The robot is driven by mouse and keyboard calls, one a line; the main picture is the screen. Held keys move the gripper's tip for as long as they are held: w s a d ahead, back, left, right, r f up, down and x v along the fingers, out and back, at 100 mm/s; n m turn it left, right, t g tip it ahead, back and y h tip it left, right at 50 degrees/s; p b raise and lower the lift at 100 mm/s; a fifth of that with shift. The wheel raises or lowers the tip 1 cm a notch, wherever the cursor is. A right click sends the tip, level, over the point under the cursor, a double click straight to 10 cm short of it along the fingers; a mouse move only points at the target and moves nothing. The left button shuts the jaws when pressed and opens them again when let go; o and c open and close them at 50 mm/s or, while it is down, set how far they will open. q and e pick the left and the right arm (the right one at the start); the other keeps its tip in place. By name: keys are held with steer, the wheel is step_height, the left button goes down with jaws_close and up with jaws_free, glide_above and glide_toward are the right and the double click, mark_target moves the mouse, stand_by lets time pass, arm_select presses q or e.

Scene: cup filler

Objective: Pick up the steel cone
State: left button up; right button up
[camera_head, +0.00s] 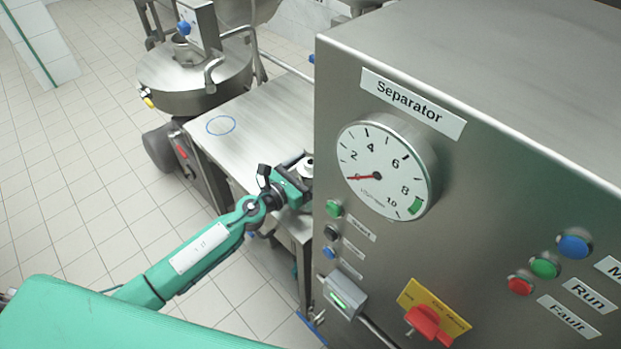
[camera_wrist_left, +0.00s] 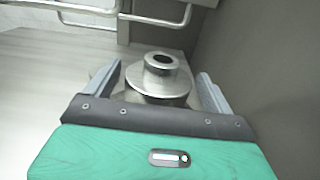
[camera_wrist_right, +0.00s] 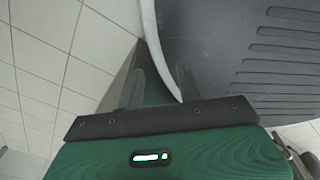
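The steel cone (camera_wrist_left: 160,85) shows in the left wrist view as a round stepped metal piece with a dark hole in its top. It stands upright between the two fingers of my left gripper (camera_wrist_left: 157,82). The fingers are spread, with a gap visible on each side of the cone. In the head view my left gripper (camera_head: 298,178) is over the steel table by the separator, and only a small part of the cone (camera_head: 308,165) shows. My right gripper (camera_wrist_right: 160,88) has its fingers apart with nothing held; it is outside the head view.
The separator cabinet (camera_head: 480,130) rises close on the right of the left gripper. The steel table (camera_head: 265,115) has a blue circle (camera_head: 220,125) on its bare top. A round steel vessel (camera_head: 195,75) stands behind. A dark ribbed surface (camera_wrist_right: 245,50) is near my right gripper.

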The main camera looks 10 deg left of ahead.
arm_select(q)
steer(key=shift+w+f, duration=0.1)
steer(key=shift+w, duration=0.1)
steer(key=c, duration=1.8)
jaws_close()
steer(key=shift+r, duration=0.2)
